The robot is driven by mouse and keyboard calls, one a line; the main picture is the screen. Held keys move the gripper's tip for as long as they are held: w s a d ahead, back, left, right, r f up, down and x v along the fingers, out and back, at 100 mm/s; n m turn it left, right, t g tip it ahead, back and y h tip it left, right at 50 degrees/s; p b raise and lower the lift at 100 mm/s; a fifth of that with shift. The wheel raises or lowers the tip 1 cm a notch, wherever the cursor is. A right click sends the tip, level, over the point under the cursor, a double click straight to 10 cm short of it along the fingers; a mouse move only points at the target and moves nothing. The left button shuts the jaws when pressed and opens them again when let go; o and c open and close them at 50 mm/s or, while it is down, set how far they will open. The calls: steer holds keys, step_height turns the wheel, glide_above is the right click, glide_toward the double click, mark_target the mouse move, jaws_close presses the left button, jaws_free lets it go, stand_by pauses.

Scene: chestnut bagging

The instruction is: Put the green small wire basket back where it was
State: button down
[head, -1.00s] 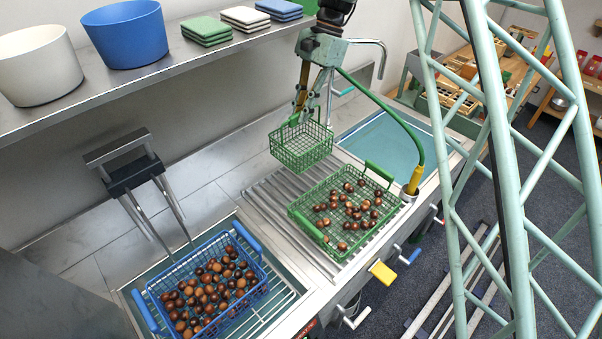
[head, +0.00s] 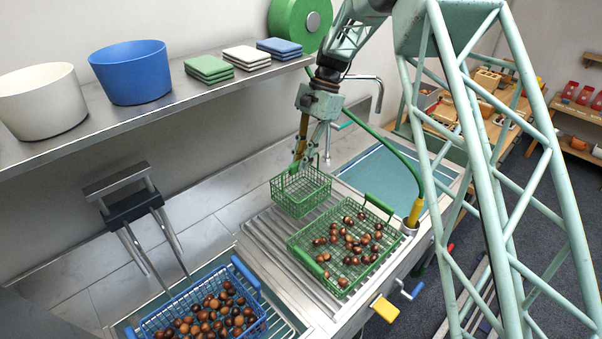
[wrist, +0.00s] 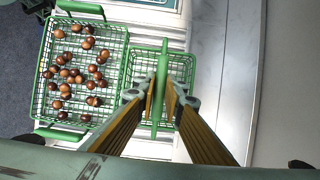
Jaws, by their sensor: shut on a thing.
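The green small wire basket (head: 301,191) hangs from my gripper (head: 299,168) over or on the ribbed steel draining surface, behind and left of the larger green basket. It looks level and empty. In the wrist view, my gripper (wrist: 162,98) is shut on the upright green handle (wrist: 162,70) of the small basket (wrist: 145,62), which lies right beside the larger basket. I cannot tell whether its bottom touches the surface.
A larger green wire basket (head: 296,243) with chestnuts stands on the ribs. A blue wire basket (head: 259,327) of chestnuts sits at front left. A teal basin (head: 385,170) lies to the right. A shelf (head: 150,108) with tubs runs behind.

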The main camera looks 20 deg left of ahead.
steer(key=shift+f, duration=0.4)
steer(key=shift+f, duration=2)
steer(key=c, duration=2.7)
jaws_free()
steer(key=shift+v, duration=6.1)
